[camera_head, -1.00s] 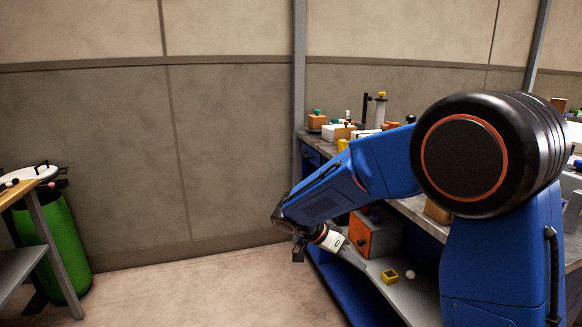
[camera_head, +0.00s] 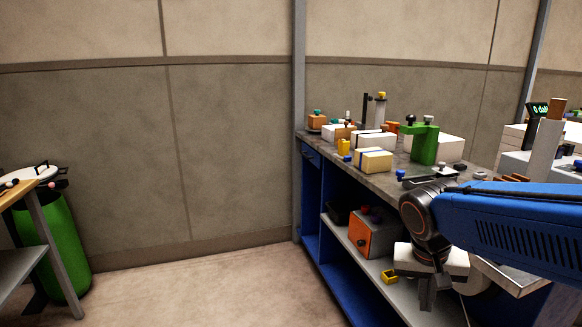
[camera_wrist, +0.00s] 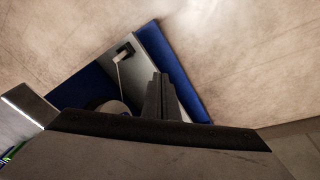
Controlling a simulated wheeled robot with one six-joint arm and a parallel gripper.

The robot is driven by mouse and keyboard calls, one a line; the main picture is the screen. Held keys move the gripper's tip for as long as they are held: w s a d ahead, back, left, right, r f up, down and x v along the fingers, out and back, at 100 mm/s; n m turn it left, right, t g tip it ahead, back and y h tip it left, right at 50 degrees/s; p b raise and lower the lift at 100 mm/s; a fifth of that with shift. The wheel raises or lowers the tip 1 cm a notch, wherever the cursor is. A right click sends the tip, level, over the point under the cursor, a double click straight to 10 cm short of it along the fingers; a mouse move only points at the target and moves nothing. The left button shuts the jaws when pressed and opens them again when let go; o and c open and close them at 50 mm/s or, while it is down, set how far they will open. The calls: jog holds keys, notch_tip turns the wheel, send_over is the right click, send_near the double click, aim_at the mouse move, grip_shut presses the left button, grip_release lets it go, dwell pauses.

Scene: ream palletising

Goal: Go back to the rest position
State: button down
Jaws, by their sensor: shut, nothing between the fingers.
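My gripper (camera_head: 432,290) hangs at the lower right of the head view, in front of the blue workbench's open shelf side. It is shut and holds nothing. In the wrist view the closed fingers (camera_wrist: 162,98) point toward the floor and a blue cabinet edge. My blue arm stretches in from the right edge of the head view. The wrapped reams (camera_head: 373,161) lie on the bench top, behind and above my gripper and apart from it.
The bench (camera_head: 345,173) carries a green device (camera_head: 424,144), white blocks and small items. Its lower shelf holds an orange-fronted box (camera_head: 372,234) and a yellow tray (camera_head: 390,276). A green bin (camera_head: 52,235) stands at far left. The floor (camera_head: 210,290) between is clear.

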jog(key=s+n+t+y, duration=0.2)
jog(key=s+n+t, duration=0.1)
jog(key=s, duration=0.6)
jog(key=shift+n+y, duration=0.3)
jog(key=shift+n, duration=0.4)
dwell(1.2)
